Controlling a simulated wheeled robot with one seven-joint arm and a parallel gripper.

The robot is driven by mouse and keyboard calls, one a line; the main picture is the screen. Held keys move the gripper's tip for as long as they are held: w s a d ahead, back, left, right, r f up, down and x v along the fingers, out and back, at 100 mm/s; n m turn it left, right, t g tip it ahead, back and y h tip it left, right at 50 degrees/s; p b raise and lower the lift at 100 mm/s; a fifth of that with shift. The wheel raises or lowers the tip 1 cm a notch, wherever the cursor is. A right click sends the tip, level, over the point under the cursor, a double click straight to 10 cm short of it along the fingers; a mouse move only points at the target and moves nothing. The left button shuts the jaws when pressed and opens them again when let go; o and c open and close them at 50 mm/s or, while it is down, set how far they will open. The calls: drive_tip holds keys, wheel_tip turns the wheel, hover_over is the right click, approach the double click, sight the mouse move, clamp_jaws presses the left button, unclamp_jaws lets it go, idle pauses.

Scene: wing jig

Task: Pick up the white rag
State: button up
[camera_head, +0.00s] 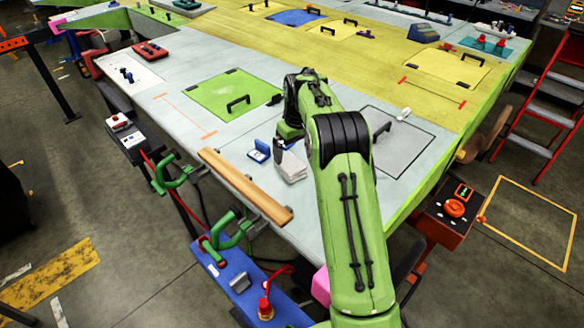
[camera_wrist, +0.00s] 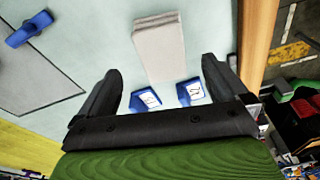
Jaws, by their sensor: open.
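The white rag (camera_head: 292,168) looks like a folded, layered, pale pad lying flat on the light wing surface, near the wooden strip. In the wrist view the rag (camera_wrist: 160,48) lies ahead of the jaws, its near end between the fingertips in the picture. My gripper (camera_wrist: 160,68) is open, with its two dark fingers apart and nothing held. The height between fingers and rag is hard to judge. In the head view my arm hides most of the gripper; one grey finger shows beside the rag.
Two small blue blocks with white labels (camera_wrist: 190,92) sit close to the rag; they also show in the head view (camera_head: 258,152). A wooden strip (camera_head: 245,186) runs along the wing edge. A green panel (camera_head: 215,98) and a grey panel (camera_head: 405,150) with handles flank the area.

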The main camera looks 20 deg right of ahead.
sight(290, 163)
drive_tip(key=f, duration=0.4)
drive_tip(key=w+f+p, duration=0.1)
drive_tip(key=f, duration=0.1)
drive_tip(key=shift+w+a+f, duration=0.1)
drive_tip(key=shift+a+f, duration=0.1)
drive_tip(key=shift+f, duration=0.05)
drive_tip(key=shift+w+f, duration=0.2)
drive_tip(key=shift+f, duration=0.2)
drive_tip(key=c, duration=1)
drive_tip(key=shift+r, duration=0.15)
drive_tip(key=shift+c, duration=0.2)
wheel_tip(290, 163, up, 10)
drive_tip(key=shift+f, duration=0.1)
drive_tip(key=o, duration=0.4)
drive_tip(key=c, duration=0.3)
drive_tip(key=shift+s+a+f, duration=0.1)
